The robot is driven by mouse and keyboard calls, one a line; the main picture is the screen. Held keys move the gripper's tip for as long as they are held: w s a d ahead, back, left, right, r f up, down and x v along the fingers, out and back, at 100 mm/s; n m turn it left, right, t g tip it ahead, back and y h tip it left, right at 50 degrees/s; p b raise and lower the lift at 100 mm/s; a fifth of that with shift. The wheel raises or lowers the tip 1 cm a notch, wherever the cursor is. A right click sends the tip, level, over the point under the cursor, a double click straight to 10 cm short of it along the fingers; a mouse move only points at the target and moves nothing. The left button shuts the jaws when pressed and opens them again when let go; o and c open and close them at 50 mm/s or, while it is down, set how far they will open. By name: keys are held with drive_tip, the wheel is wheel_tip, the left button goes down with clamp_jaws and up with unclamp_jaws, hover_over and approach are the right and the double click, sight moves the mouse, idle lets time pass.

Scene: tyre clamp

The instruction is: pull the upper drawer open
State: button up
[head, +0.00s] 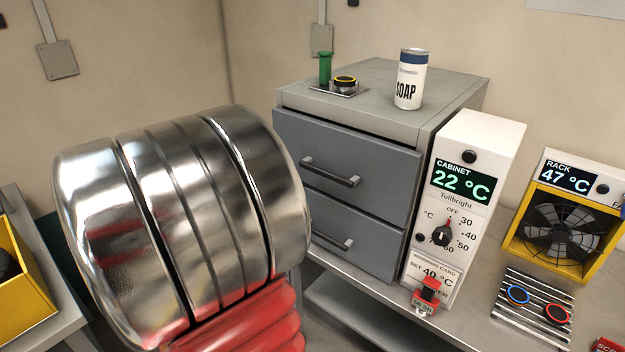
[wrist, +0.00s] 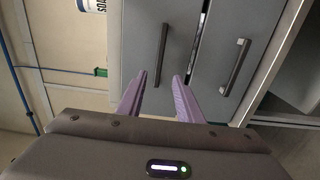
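A grey two-drawer cabinet (head: 450,92) stands on the bench in the head view. Its upper drawer (head: 390,150) looks shut and has a dark bar handle (head: 330,172). The lower drawer (head: 385,240) has a similar handle (head: 332,240), partly hidden by my arm. The wrist view is turned sideways; there the upper handle (wrist: 160,52) lies just beyond my gripper (wrist: 159,80), roughly in line with the gap between its fingers. The two purple fingers are apart with nothing between them. The lower handle (wrist: 235,67) is to the right. My gripper is hidden in the head view.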

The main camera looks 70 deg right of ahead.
sight(323, 175)
drive_tip(key=shift+d, duration=0.1)
drive_tip(key=shift+x, duration=6.85)
drive_tip(key=shift+s, duration=0.1)
drive_tip(key=shift+c, duration=0.5)
clamp_jaws()
